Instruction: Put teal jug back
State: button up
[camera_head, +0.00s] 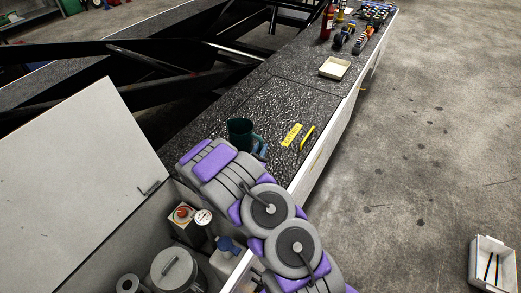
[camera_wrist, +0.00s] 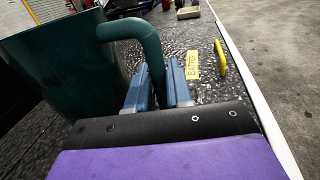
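The teal jug (camera_head: 240,132) is dark green and upright over the black textured deck (camera_head: 290,97), just beyond my gripper (camera_head: 259,150). I cannot tell whether its base touches the deck. In the wrist view the jug's body (camera_wrist: 65,65) fills the upper left, and its curved handle (camera_wrist: 150,45) comes down between the blue fingers of my gripper (camera_wrist: 157,88). The fingers sit close on both sides of the handle and look shut on it. My arm hides part of the deck in front.
A yellow label (camera_head: 292,135) and a yellow bar (camera_head: 308,137) lie right of the jug. A cream tray (camera_head: 335,67) is farther along the deck. An open bin with a grey canister (camera_head: 175,270) and a gauge is at lower left, beside its raised lid (camera_head: 75,185).

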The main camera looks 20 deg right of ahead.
jog(key=o, duration=0.5)
jog(key=shift+a, duration=0.1)
jog(key=shift+c, duration=0.2)
jog(key=p+v, duration=0.2)
jog(key=v, duration=1)
jog(key=s+d+r+m+g+h, duration=0.3)
jog(key=s+d+r+m+g, duration=0.35)
jog(key=r, duration=0.25)
jog(key=s+d+r+m+g+h, duration=0.2)
jog(key=s+d+r+m+g, duration=0.35)
jog(key=s+r+m, duration=0.35)
jog(key=s+r+m+g+y, duration=0.4)
jog(key=s+m+g, duration=0.15)
jog(key=s, duration=0.35)
jog(key=s+a+r+m+t+y, duration=0.1)
jog(key=s+a+m+y, duration=0.2)
jog(key=s+a+y, duration=0.3)
jog(key=s+a+r+m+t+y, duration=0.1)
jog(key=s+a+y, duration=0.5)
jog(key=a, duration=0.8)
jog(key=shift+m+t+y, duration=0.45)
jog(key=shift+m+y, duration=0.45)
